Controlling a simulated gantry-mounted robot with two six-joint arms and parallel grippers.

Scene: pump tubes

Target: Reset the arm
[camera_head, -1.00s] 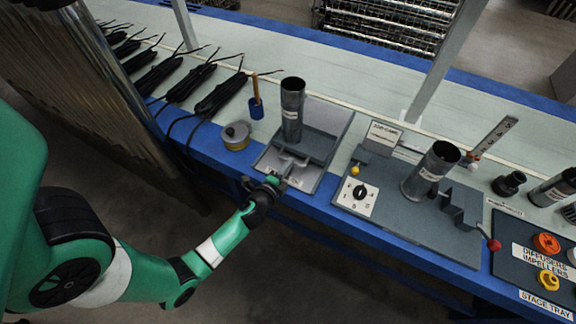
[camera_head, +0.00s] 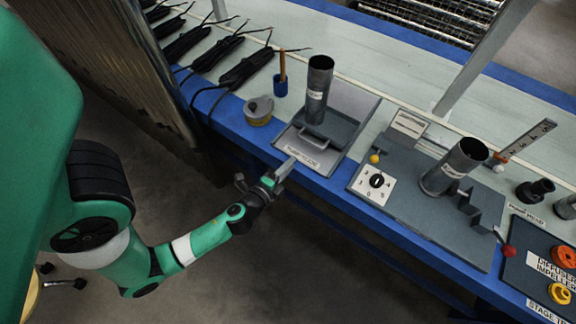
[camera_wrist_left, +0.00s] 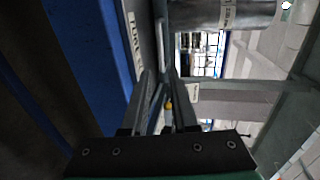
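My left gripper (camera_head: 283,172) hangs in front of the bench's blue edge, just short of the grey tube guide tray (camera_head: 335,160). In the left wrist view, its two fingers (camera_wrist_left: 160,78) are apart with nothing between them. The tray's raised handle (camera_head: 316,138) is beyond the fingertips, apart from them; it also shows in the left wrist view (camera_wrist_left: 160,42). A dark metal tube (camera_head: 318,90) stands upright on the tray. My right gripper is out of view.
A grey fixture with a dial plate (camera_head: 375,182) and a tilted tube (camera_head: 453,167) stands to the right. A yellow tape roll (camera_head: 258,111), blue cup (camera_head: 280,88) and black cable bundles (camera_head: 245,68) are left. The floor before the bench is clear.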

